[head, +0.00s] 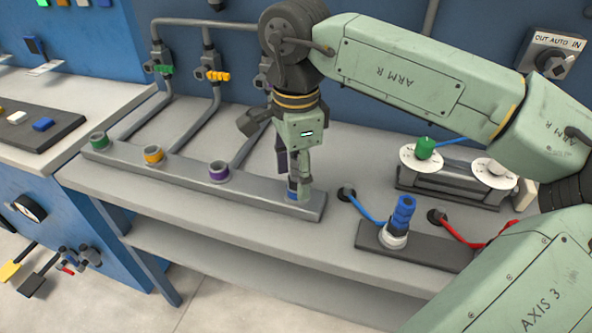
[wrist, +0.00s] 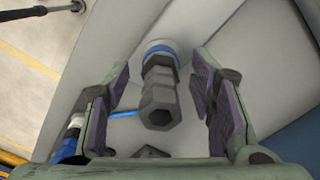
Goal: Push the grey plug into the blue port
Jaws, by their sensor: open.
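The grey plug (wrist: 158,95) is a stepped hexagonal piece in the wrist view, with its far end at the blue port (wrist: 161,49). How deep it sits in the port I cannot tell. The blue port (head: 292,190) shows in the head view at the right end of the grey rail, partly covered by my gripper (head: 293,182). In the wrist view my gripper (wrist: 160,103) is open, with one finger on each side of the plug and gaps between. In the head view the plug is mostly hidden behind the fingers.
The rail (head: 185,177) also carries green (head: 98,141), yellow (head: 153,155) and purple (head: 219,171) ports. A blue connector (head: 401,216) stands upright on a dark plate to the right, near blue and red cables. A green knob (head: 425,148) is behind it.

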